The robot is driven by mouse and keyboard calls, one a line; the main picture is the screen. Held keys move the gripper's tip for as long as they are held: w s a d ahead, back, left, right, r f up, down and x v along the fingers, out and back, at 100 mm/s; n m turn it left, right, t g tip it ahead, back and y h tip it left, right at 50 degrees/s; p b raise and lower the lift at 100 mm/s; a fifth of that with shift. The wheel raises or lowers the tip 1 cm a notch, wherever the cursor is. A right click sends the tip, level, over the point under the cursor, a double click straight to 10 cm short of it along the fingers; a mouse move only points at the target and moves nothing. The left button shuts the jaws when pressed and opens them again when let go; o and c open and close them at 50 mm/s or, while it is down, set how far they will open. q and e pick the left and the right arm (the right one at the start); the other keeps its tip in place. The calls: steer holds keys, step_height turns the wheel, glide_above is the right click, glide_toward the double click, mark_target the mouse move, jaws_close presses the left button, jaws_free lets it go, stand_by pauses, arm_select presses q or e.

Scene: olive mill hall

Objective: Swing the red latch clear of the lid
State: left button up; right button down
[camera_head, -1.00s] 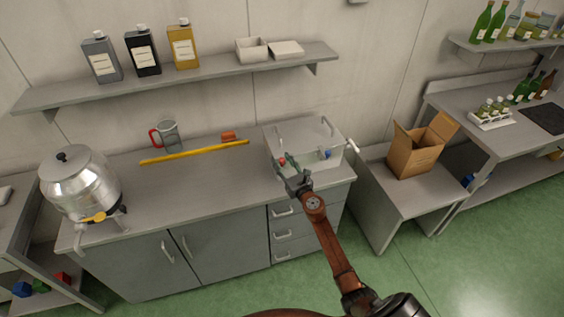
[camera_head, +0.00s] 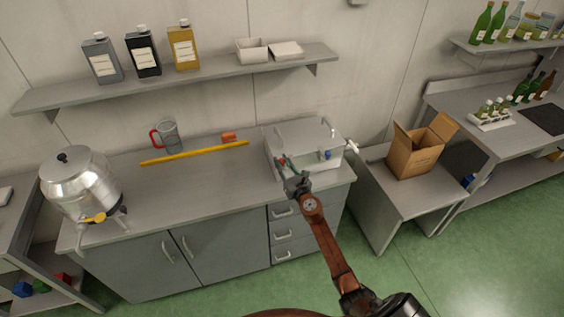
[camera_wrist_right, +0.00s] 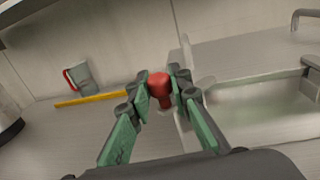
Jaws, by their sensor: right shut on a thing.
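The red latch (camera_wrist_right: 160,88) shows in the right wrist view as a rounded red knob between the fingertips. My right gripper (camera_wrist_right: 160,90) is shut on it, at the left front corner of a pale box. In the head view my right gripper (camera_head: 285,170) covers most of the latch. The pale lid (camera_head: 302,132) lies on the box (camera_head: 333,164), and part of it also shows in the wrist view (camera_wrist_right: 250,58). I cannot tell whether the latch still overlaps the lid. My left gripper is not in view.
A metal urn (camera_head: 82,187) is at the far left. A cardboard box (camera_head: 415,152) stands right. The front counter is mostly clear.

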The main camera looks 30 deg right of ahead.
steer(key=shift+w+a+r+m+g+h+p, duration=0.1)
steer(key=shift+w+a+m+g+h+p, duration=0.1)
steer(key=shift+m+h+p, duration=0.45)
steer(key=shift+w+a+r+m+g+h+p, duration=0.1)
steer(key=shift+w+m+h+p, duration=0.1)
steer(key=shift+m+h+p, duration=0.45)
steer(key=m+g+h, duration=0.1)
steer(key=h, duration=0.2)
steer(key=w+m+g+h+b, duration=0.1)
steer(key=m+g+h, duration=0.1)
steer(key=w+m+g+h+b, duration=0.1)
steer(key=m+g+h, duration=0.1)
steer(key=h, duration=0.1)
steer(key=shift+w+d+f+h, duration=0.1)
steer(key=shift+w+f+h, duration=0.1)
steer(key=shift+h, duration=0.1)
steer(key=shift+r+m, duration=0.1)
steer(key=shift+m, duration=0.2)
steer(key=c, duration=1.8)
jaws_free()
steer(key=shift+o, duration=0.2)
